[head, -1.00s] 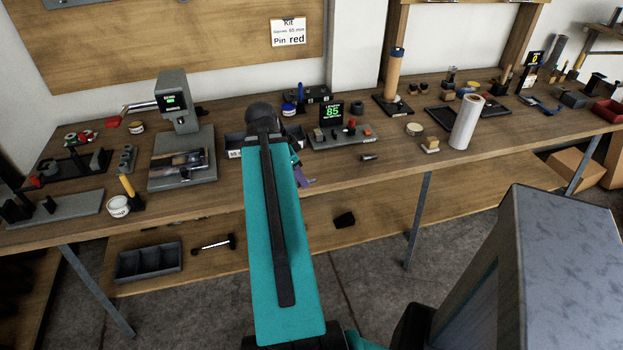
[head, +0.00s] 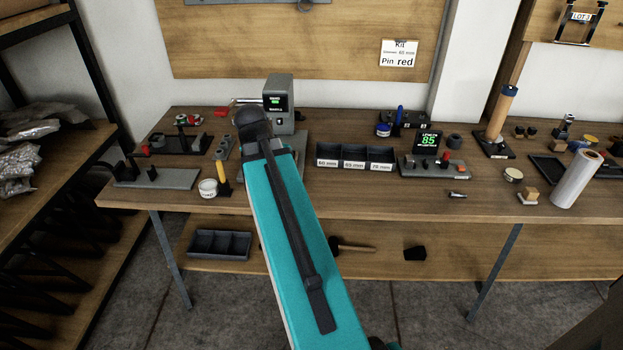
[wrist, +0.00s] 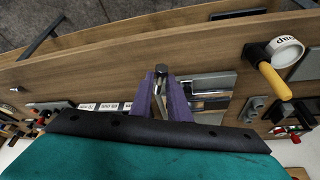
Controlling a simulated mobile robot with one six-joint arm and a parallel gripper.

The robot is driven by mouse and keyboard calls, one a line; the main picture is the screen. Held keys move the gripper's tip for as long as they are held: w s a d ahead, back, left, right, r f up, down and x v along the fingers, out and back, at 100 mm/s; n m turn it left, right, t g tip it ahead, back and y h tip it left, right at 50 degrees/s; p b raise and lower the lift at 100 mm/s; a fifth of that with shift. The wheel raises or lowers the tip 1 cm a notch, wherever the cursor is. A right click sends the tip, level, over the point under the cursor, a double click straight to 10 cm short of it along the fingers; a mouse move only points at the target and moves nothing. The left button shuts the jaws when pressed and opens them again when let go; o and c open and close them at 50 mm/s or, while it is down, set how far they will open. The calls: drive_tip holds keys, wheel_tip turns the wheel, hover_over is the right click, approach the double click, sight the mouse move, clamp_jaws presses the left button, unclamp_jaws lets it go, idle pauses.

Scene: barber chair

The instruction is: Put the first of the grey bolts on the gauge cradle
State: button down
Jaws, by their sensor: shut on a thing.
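In the wrist view, my gripper (wrist: 161,78) has purple fingers shut on a grey bolt (wrist: 161,69), whose end shows between the fingertips. In the head view, my teal arm hides the gripper and the bolt. The length gauge (head: 434,170) stands on the bench right of my arm; its display reads 85, and red and grey parts sit on its base. I cannot clearly make out its cradle. A small grey piece (head: 457,194), possibly another bolt, lies on the bench in front of the gauge.
A labelled three-compartment bin (head: 355,158) stands left of the gauge. A grey machine with a green display (head: 279,102) is behind my arm. A white cup (head: 208,188) with a yellow-handled tool beside it is at the left.

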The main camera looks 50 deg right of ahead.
drive_tip(key=w+a+r+n+t+y, duration=0.1)
drive_tip(key=w+a+n, duration=0.3)
drive_tip(key=a, duration=0.7)
drive_tip(key=w+a+r+n+t+y, duration=0.1)
drive_tip(key=w+a+r+n, duration=0.2)
drive_tip(key=a, duration=0.8)
drive_tip(key=w+a+r+n+t+y, duration=0.1)
drive_tip(key=w+a+r+n+y, duration=0.1)
drive_tip(key=w+a+n, duration=0.5)
drive_tip(key=w+a+r, duration=0.1)
drive_tip(key=a, duration=0.3)
drive_tip(key=shift+w+a, duration=0.35)
drive_tip(key=shift+w, duration=0.05)
